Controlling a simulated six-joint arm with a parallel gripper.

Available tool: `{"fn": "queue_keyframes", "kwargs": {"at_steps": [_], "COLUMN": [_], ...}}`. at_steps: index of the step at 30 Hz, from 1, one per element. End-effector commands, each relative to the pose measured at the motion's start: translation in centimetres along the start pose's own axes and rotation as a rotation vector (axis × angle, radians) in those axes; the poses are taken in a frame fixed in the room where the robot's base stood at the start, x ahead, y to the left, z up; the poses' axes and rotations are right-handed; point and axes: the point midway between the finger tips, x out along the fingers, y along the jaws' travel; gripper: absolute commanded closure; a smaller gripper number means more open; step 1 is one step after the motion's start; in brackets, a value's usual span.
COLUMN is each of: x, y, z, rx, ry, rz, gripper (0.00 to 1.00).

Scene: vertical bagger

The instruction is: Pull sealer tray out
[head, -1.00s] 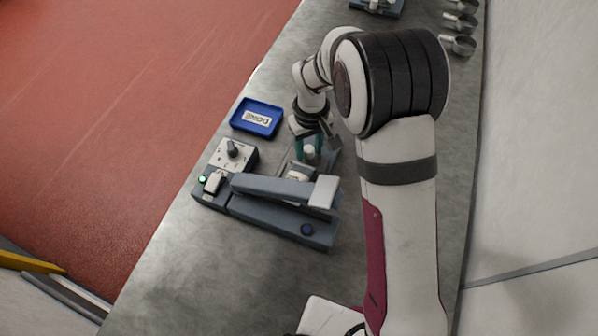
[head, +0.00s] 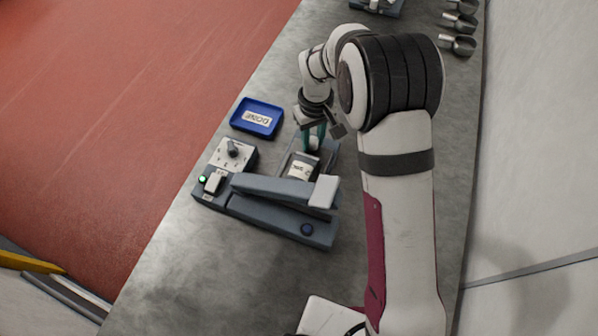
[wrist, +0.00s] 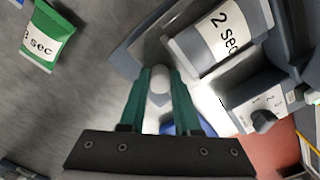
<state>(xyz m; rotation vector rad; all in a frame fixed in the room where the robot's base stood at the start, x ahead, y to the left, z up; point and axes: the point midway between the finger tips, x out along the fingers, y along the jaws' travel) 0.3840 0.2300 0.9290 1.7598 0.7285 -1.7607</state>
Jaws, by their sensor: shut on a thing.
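The sealer (head: 270,218) stands on the metal bench with its long arm (head: 270,189) across it. Its grey tray (head: 327,160) sticks out on the far side; it also shows in the wrist view (wrist: 132,50). A pouch marked "2 sec" (head: 301,170) lies on the tray, and shows large in the wrist view (wrist: 215,35). My gripper (head: 314,145) is shut on the tray's pale round knob (wrist: 160,80), with a green finger on each side. The tray's inner end is hidden by the sealer arm.
A blue tray marked DONE (head: 268,107) sits left of my gripper. A dial box (head: 232,153) adjoins the sealer. A green pouch marked "3 sec" (wrist: 48,38) lies on the bench. Metal scoops (head: 460,44) are at the far right. Bare bench lies beyond the gripper.

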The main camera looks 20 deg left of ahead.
Motion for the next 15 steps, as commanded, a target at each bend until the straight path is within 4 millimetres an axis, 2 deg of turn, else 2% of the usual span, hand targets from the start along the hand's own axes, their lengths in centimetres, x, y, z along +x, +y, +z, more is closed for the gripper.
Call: {"fn": "queue_keyframes", "kwargs": {"at_steps": [7, 15], "x": [-0.1, -0.1], "y": [1.3, 1.8], "z": [-1.3, -1.8], "rx": [0.0, 0.0], "ry": [0.003, 0.004], "rz": [0.002, 0.002], "gripper": [1.0, 1.0]}}
